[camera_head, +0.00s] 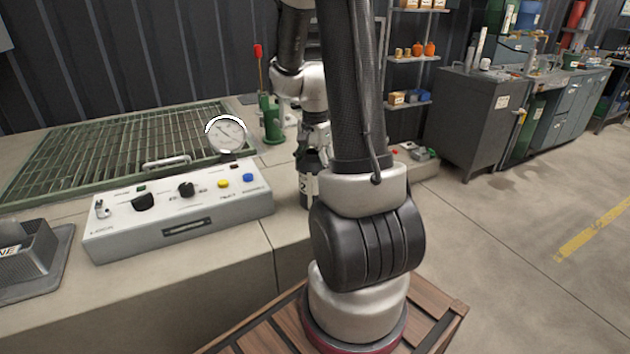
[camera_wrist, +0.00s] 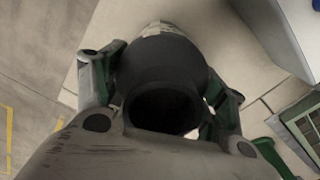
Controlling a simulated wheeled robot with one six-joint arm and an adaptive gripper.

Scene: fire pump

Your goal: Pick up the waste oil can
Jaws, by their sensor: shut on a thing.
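A dark can with a pale label marked "2" (camera_head: 308,188) stands on the light counter, partly hidden behind my arm in the head view. It looks like the waste oil can, but I cannot read its name. My gripper (camera_head: 312,150) is around the upper part of the can. In the wrist view the dark can (camera_wrist: 165,75) fills the space between the two fingers of my gripper (camera_wrist: 158,85), which are shut on its sides. I cannot tell whether the can's base touches the counter.
A white control box (camera_head: 180,210) with knobs and a round gauge (camera_head: 227,135) sit left of the can. A green grate (camera_head: 110,150) lies behind the box. A green pump with a red-tipped lever (camera_head: 270,118) stands behind the can. A grey bin (camera_head: 25,255) is far left.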

